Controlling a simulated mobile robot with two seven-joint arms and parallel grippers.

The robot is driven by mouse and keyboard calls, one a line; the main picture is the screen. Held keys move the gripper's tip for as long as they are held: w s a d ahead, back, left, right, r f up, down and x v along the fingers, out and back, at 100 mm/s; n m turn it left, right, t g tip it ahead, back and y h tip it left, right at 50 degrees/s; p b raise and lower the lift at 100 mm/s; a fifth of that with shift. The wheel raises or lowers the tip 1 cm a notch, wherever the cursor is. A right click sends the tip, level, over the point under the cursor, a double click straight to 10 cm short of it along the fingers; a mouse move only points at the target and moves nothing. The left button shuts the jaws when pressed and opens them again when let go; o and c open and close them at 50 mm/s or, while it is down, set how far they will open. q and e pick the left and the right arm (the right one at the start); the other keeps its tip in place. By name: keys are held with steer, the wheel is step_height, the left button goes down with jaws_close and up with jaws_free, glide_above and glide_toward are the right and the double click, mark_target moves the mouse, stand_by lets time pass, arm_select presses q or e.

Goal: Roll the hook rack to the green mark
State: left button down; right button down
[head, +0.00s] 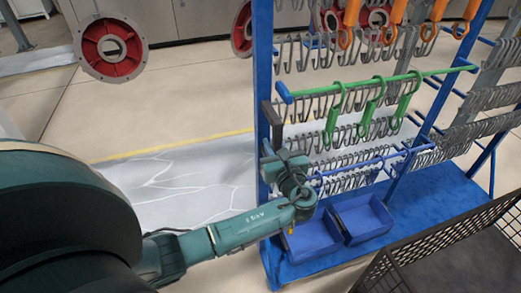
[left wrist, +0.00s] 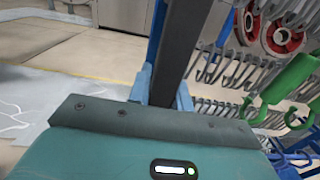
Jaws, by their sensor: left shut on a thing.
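The hook rack has a blue frame (head: 263,58) and fills the right half of the head view. It carries rows of grey hooks, with green hooks on a green bar (head: 405,78) and orange hooks above. A dark upright handle (head: 272,122) is on its near left post; it also shows in the left wrist view (left wrist: 186,45). My left gripper (head: 271,155) is shut on this handle, low on it. The fingertips are hard to make out. My right gripper is not in view. No green mark on the floor shows in either view.
Two blue bins (head: 312,238) sit on the rack's blue base (head: 435,205). A dark mesh crate (head: 440,245) stands close at the lower right. Red discs (head: 110,48) hang behind. A yellow line (head: 170,146) crosses the floor; the floor left of the rack is open.

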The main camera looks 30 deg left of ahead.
arm_select(q)
steer(key=shift+a+f, duration=0.1)
steer(key=shift+f, duration=0.05)
steer(key=shift+s+a, duration=0.2)
steer(key=shift+s, duration=0.15)
steer(key=c, duration=1.5)
jaws_free()
steer(key=shift+s+a, duration=0.1)
steer(key=shift+s, duration=0.05)
steer(key=shift+c, duration=0.2)
steer(key=shift+o, duration=1.3)
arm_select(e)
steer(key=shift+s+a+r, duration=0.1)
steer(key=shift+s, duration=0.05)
arm_select(q)
steer(key=v, duration=1.3)
steer(key=shift+b, duration=0.4)
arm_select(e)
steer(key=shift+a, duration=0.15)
